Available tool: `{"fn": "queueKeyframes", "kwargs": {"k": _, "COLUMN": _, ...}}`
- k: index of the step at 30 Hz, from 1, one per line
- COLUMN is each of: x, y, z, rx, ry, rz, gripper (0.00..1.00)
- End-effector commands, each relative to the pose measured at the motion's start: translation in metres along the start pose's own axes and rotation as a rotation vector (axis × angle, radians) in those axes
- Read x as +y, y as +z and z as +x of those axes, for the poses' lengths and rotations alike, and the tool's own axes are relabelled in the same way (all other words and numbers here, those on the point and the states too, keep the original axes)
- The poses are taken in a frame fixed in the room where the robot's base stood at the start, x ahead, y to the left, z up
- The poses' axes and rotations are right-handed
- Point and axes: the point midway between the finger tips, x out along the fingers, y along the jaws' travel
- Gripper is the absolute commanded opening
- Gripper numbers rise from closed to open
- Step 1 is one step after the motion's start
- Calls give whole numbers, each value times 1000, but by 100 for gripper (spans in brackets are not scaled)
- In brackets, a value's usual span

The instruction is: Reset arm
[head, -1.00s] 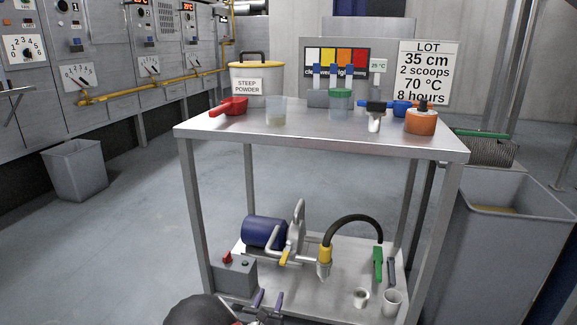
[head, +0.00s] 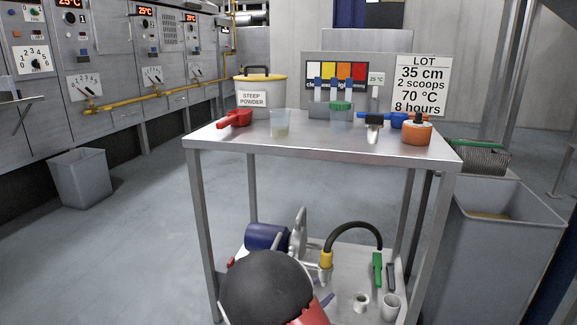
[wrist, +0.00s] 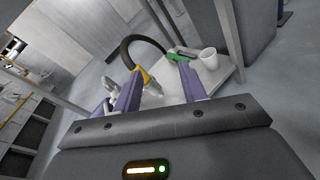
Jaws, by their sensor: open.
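My gripper (wrist: 161,88) shows in the wrist view with its two purple fingers apart and nothing between them. Beyond the fingers are a black hose with a yellow fitting (wrist: 146,76), a green-handled tool (wrist: 176,57) and a white cup (wrist: 209,59) on the cart's lower shelf. In the head view my dark rounded arm link covers the lower middle, and the gripper is mostly hidden behind it. The steel cart (head: 330,150) stands ahead.
A grey bin (head: 510,235) stands right of the cart, another bin (head: 80,178) at left.

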Motion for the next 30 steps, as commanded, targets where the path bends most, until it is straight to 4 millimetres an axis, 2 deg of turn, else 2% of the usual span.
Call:
{"fn": "queueKeyframes", "kwargs": {"k": 1, "x": -10, "y": 26, "z": 4, "rx": 7, "ry": -73, "rz": 70, "gripper": 42}}
{"fn": "queueKeyframes", "kwargs": {"k": 4, "x": -42, "y": 72, "z": 7, "rx": 32, "ry": -249, "rz": 230, "gripper": 42}}
{"fn": "queueKeyframes", "kwargs": {"k": 7, "x": -77, "y": 114, "z": 1, "rx": 67, "ry": -434, "rz": 415, "gripper": 42}}
{"fn": "queueKeyframes", "kwargs": {"k": 11, "x": -117, "y": 158, "z": -18, "rx": 121, "ry": -649, "rz": 662, "gripper": 42}}
{"fn": "queueKeyframes", "kwargs": {"k": 15, "x": -149, "y": 196, "z": -51, "rx": 189, "ry": -849, "rz": 939, "gripper": 42}}
{"fn": "queueKeyframes", "kwargs": {"k": 19, "x": -167, "y": 224, "z": -86, "rx": 262, "ry": -999, "rz": 1204, "gripper": 42}}
{"fn": "queueKeyframes", "kwargs": {"k": 22, "x": -174, "y": 243, "z": -115, "rx": 325, "ry": -1088, "rz": 1410, "gripper": 42}}
{"fn": "queueKeyframes", "kwargs": {"k": 27, "x": -172, "y": 270, "z": -160, "rx": 437, "ry": -1179, "rz": 1734, "gripper": 42}}
{"fn": "queueKeyframes", "kwargs": {"k": 30, "x": -169, "y": 280, "z": -179, "rx": 491, "ry": -1203, "rz": 1872, "gripper": 42}}
